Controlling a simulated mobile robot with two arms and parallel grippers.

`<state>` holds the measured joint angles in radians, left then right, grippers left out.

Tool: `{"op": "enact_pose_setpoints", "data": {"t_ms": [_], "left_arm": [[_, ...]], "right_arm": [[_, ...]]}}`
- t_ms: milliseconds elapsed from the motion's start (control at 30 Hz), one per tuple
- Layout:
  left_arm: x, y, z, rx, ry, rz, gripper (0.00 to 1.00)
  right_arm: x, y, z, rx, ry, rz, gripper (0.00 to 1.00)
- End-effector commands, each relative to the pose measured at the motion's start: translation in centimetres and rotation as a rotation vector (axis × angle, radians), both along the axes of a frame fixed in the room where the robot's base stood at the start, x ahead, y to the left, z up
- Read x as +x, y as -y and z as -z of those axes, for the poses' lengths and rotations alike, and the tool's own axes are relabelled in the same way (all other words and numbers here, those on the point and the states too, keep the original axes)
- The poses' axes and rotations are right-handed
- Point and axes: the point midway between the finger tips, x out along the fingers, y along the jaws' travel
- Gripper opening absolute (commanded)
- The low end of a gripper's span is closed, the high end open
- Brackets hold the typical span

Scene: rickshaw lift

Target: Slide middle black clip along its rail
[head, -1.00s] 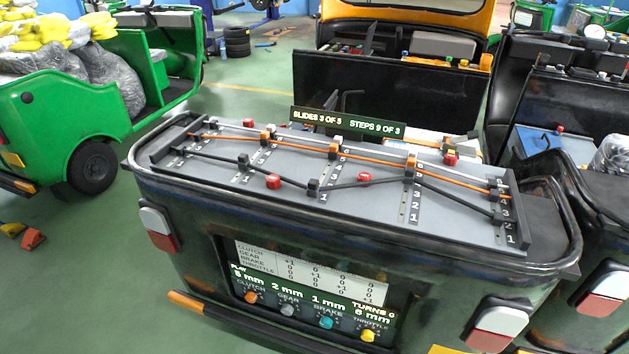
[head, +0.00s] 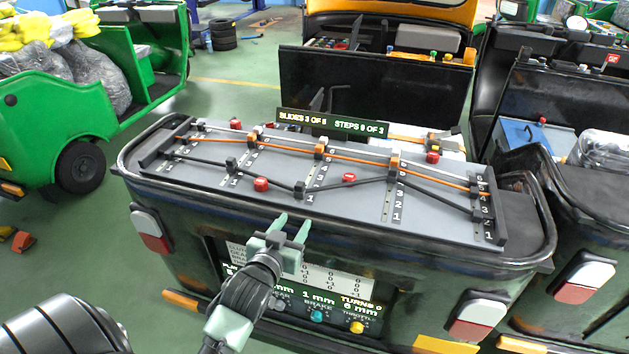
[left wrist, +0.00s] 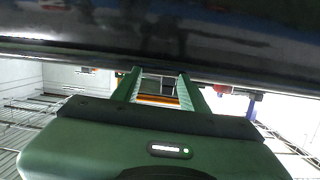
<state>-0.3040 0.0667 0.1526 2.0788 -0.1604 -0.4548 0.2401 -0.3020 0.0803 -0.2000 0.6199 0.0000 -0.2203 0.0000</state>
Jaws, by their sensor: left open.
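The middle black clip (head: 300,190) sits near the front, low-numbered end of the middle rail (head: 311,194), on a black cable (head: 344,184) that dips there. Other black clips show on the left rail (head: 231,165) and, close to an orange clip, on the right rail (head: 393,176). My left gripper (head: 295,221) is open and empty, in front of the panel's front edge and below the middle clip, apart from it. In the left wrist view its two green fingers (left wrist: 157,85) are spread beneath a dark body surface. The clip is not visible there. My right gripper is not in view.
The grey panel (head: 349,220) carries several rails, an orange cable (head: 355,157) and red knobs (head: 261,184). A raised dark rim (head: 420,254) runs along the vehicle's front. A sign (head: 331,124) stands behind the panel. A green vehicle (head: 60,130) is at left.

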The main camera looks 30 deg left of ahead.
Motion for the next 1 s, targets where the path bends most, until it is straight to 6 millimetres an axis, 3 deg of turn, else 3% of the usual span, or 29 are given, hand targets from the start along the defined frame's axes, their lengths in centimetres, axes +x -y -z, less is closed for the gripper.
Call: {"op": "enact_pose_setpoints", "data": {"t_ms": [367, 800, 1000], "left_arm": [[2.6, -2.5, -3.7, 0.019, 0.224, -0.016, 0.44], [8.6, -3.9, -3.8, 0.019, 0.227, -0.015, 0.44], [9.9, -4.2, -3.7, 0.02, 0.226, -0.015, 0.44]], "right_arm": [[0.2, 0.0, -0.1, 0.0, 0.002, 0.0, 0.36], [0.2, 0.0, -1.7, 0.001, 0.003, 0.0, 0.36], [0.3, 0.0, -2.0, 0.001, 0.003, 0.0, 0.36]]}}
